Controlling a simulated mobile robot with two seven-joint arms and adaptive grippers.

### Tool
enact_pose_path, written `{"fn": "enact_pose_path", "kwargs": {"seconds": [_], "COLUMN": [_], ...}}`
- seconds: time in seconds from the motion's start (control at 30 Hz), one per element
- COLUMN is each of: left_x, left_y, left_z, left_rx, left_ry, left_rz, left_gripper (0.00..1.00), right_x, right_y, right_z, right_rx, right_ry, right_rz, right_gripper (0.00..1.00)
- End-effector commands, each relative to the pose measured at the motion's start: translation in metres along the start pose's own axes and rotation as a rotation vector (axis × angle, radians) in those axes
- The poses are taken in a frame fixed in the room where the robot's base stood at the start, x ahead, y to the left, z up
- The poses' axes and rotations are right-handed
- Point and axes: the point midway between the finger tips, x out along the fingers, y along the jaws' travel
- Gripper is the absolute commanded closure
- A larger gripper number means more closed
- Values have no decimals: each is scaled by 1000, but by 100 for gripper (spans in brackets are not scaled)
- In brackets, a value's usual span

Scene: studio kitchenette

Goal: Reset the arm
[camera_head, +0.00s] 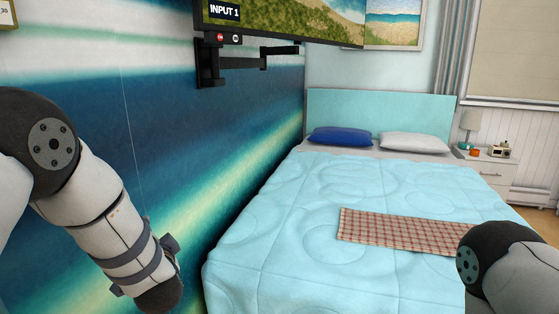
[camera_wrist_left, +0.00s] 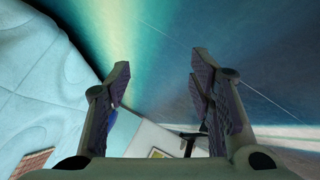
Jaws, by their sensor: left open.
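My left arm (camera_head: 105,215) comes in from the left in the head view, bent at a dark joint and reaching down beside the painted wall. Its gripper is not seen in the head view. In the left wrist view my left gripper (camera_wrist_left: 157,95) is open, its two dark fingers apart with nothing between them. Behind the fingers is the blue-green painted wall. My right arm (camera_head: 510,265) shows at the lower right of the head view, over the bed's near right side. My right gripper is out of view.
A bed (camera_head: 270,240) with a light blue quilt fills the middle, with a checked cloth (camera_head: 400,231) across it. The painted wall (camera_head: 150,130) stands close on the left. A wall-mounted television (camera_head: 290,18) juts out above. A white nightstand (camera_head: 490,172) stands at the far right.

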Motion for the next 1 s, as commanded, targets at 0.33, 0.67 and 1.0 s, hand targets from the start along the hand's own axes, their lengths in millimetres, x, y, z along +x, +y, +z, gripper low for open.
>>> {"fn": "enact_pose_path", "kwargs": {"seconds": [0.33,0.67,1.0], "left_x": [-121,-314,-367], "left_y": [184,234,229], "left_z": [170,301,324], "left_rx": [-241,-429,-465], "left_ry": [-302,-893,-1077], "left_rz": [613,962,1004], "left_gripper": [51,51,51], "right_x": [0,0,0], "right_y": [0,0,0], "right_z": [0,0,0], "right_rx": [0,0,0], "right_ry": [1,1,1], "right_rz": [0,0,0], "right_gripper": [85,85,85]}}
